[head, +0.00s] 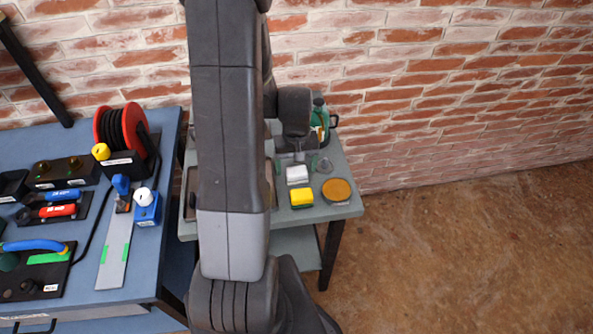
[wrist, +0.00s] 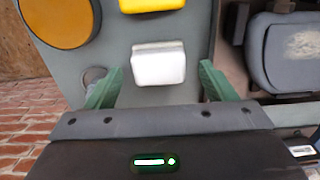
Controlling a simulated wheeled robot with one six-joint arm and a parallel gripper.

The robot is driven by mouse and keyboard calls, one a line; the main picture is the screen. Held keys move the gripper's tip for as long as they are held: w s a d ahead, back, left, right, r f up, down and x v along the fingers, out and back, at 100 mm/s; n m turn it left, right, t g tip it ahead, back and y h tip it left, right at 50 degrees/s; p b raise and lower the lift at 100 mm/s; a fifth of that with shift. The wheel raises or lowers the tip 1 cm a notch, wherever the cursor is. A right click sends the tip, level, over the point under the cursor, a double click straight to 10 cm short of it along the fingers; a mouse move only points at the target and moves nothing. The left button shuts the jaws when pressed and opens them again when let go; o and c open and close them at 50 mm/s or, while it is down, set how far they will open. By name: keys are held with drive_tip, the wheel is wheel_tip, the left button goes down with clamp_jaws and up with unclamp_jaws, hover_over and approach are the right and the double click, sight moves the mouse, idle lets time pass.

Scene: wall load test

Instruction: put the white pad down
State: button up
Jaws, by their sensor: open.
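The white pad (head: 297,175) lies on the grey-green side table (head: 342,210), near its right part. In the wrist view the white pad (wrist: 158,66) sits between the two green fingers of my gripper (wrist: 158,72). The fingers are apart, with a clear gap on each side of the pad, so I do not hold it. My gripper (head: 297,162) also shows in the head view, just behind the pad, partly hidden by my arm.
A yellow block (head: 302,198) and a round orange disc (head: 337,190) sit close to the pad. A green bottle (head: 320,118) stands at the back. A blue bench (head: 75,225) holding tools and a red reel (head: 122,127) stands left.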

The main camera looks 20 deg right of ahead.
sight(297, 170)
wheel_tip(297, 170, up, 9)
idle(0.3)
wheel_tip(297, 170, down, 11)
drive_tip(key=shift+f, duration=0.85)
drive_tip(key=shift+d+r, duration=0.1)
drive_tip(key=shift+r, duration=0.2)
